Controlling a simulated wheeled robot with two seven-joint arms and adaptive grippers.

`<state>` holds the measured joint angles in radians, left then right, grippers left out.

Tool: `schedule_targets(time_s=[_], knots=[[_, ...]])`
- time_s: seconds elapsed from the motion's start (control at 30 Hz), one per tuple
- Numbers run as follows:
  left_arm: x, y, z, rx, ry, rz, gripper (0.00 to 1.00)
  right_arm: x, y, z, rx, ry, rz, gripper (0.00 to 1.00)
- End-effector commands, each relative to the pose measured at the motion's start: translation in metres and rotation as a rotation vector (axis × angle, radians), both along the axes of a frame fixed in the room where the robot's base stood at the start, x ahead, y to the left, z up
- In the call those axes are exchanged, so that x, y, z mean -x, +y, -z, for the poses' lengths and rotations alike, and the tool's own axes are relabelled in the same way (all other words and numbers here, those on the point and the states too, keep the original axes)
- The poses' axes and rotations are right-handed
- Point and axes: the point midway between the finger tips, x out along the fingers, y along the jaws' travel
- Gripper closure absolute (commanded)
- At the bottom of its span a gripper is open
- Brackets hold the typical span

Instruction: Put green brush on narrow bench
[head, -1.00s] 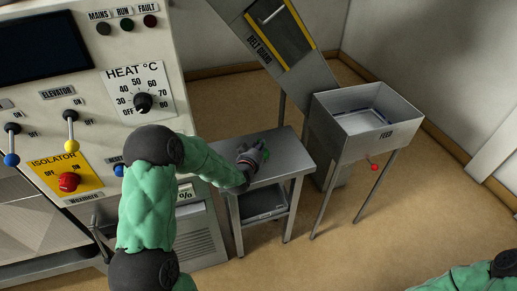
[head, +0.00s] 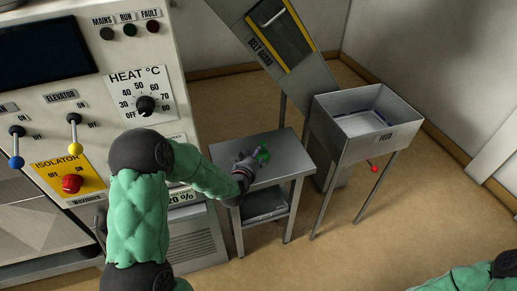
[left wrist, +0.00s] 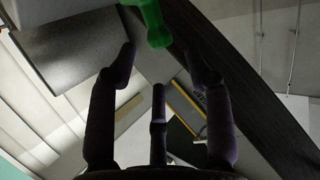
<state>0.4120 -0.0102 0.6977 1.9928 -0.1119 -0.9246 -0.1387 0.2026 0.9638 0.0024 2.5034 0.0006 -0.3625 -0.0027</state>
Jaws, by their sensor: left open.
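The green brush (head: 262,154) is at the top of the narrow bench (head: 288,162), near its middle, in the head view. It looks upright, but it is small and its base is hard to make out. My left gripper (head: 249,160) is just left of the brush, low over the bench top. In the left wrist view its fingers (left wrist: 160,55) are spread and empty. The green brush (left wrist: 153,22) shows just beyond the fingertips there, partly cut off by the top edge. My right gripper is out of view.
The grey feed hopper (head: 364,142) stands right of the bench, with a red knob below it. The sloping belt guard (head: 262,42) rises behind. The control panel (head: 72,185) with levers and dials is at the left. The bench has a lower shelf (head: 264,205).

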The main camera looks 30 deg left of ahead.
Motion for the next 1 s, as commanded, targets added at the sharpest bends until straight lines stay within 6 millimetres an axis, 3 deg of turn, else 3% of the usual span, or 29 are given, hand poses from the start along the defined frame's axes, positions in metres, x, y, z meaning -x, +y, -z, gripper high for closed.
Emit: schedule_targets(time_s=[0.1,0.3,0.67,0.77,1.0], knots=[[0.024,-0.005,-0.009,0.0,0.0,-0.001,0.49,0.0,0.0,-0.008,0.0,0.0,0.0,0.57],[0.053,-0.012,-0.017,0.0,0.0,-0.001,0.49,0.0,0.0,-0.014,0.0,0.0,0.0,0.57],[0.067,-0.019,-0.017,0.006,0.009,0.005,0.49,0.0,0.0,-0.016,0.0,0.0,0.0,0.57],[0.066,-0.028,-0.001,0.033,0.053,0.023,0.49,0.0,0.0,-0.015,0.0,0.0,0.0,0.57],[0.077,-0.084,0.08,0.167,0.301,0.122,0.49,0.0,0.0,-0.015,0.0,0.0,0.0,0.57]])
